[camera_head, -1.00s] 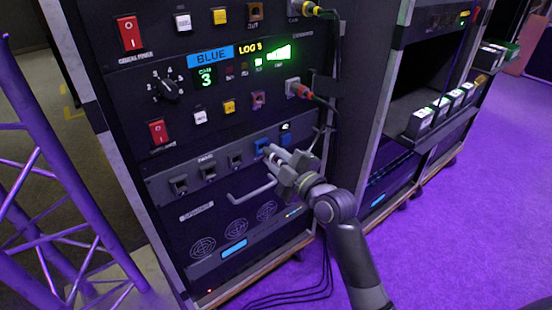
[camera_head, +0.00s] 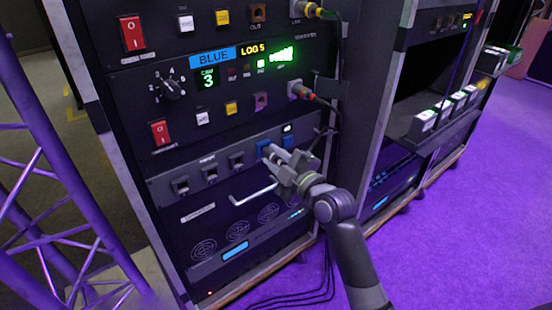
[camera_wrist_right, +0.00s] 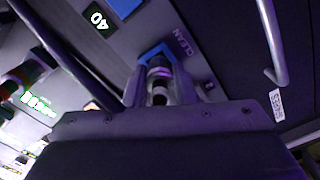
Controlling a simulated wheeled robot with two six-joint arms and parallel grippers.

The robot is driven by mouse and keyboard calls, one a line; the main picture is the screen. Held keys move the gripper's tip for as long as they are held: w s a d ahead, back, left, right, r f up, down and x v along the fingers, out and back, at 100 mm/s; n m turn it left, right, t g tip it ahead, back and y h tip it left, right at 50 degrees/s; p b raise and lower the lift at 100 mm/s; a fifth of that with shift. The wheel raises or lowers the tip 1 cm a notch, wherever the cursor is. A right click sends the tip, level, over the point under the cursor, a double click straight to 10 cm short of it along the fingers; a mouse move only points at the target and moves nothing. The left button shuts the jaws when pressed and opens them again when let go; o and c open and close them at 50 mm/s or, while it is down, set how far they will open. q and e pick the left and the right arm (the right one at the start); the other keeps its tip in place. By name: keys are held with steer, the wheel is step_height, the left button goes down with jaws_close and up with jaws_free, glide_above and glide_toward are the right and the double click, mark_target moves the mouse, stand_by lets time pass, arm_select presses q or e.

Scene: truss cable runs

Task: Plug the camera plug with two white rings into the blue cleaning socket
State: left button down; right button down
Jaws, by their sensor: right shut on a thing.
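My right gripper (camera_head: 278,156) is shut on the camera plug, at the right end of the grey socket row. The plug (camera_wrist_right: 159,80) shows between the fingers in the right wrist view, with pale bands on its body. Its front end is at the blue cleaning socket (camera_wrist_right: 150,54), beside the printed word CLEAN. That socket also shows in the head view (camera_head: 263,147), partly behind the fingertips. I cannot tell how deep the plug sits. My left gripper is not in view.
Grey sockets (camera_head: 210,172) lie to the left. A metal handle (camera_head: 254,195) sticks out below. A red-ended plug (camera_head: 297,90) with a black cable sits above. A purple truss (camera_head: 60,190) stands at left.

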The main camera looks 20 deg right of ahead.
steer(key=shift+w+a, duration=0.15)
steer(key=shift+w, duration=0.25)
stand_by(0.3)
steer(key=c, duration=1.1)
jaws_free()
steer(key=shift+s, duration=0.1)
steer(key=shift+v, duration=1.95)
steer(key=shift+s, duration=0.45)
steer(key=shift+d, duration=0.25)
steer(key=shift+v, duration=2)
